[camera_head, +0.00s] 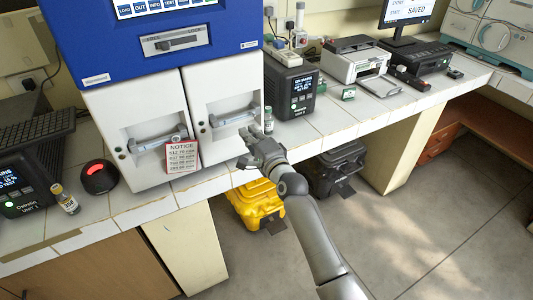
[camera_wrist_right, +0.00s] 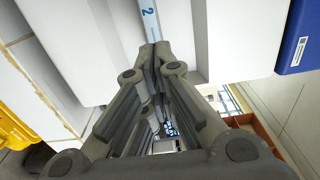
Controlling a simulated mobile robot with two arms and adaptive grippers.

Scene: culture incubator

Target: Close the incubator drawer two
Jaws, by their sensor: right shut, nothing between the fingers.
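The incubator (camera_head: 225,30) is a blue-topped cabinet on the bench with two white drawer fronts side by side. The right drawer front (camera_head: 222,85) has a recessed handle (camera_head: 235,118); I cannot tell how far it stands out. The left drawer front (camera_head: 130,103) has a similar handle and a notice card. In the right wrist view, a blue strip marked 2 (camera_wrist_right: 148,14) runs down a white surface just beyond my fingertips. My right gripper (camera_head: 246,138) is shut and empty, at the lower right of the right drawer front. Contact is unclear. My left gripper is out of view.
A small vial (camera_head: 268,120) and a black display unit (camera_head: 290,90) stand right of the incubator, close to my right gripper. A red-lit black device (camera_head: 98,177) stands left. A yellow case (camera_head: 255,204) sits on the floor below. Open floor lies at the right.

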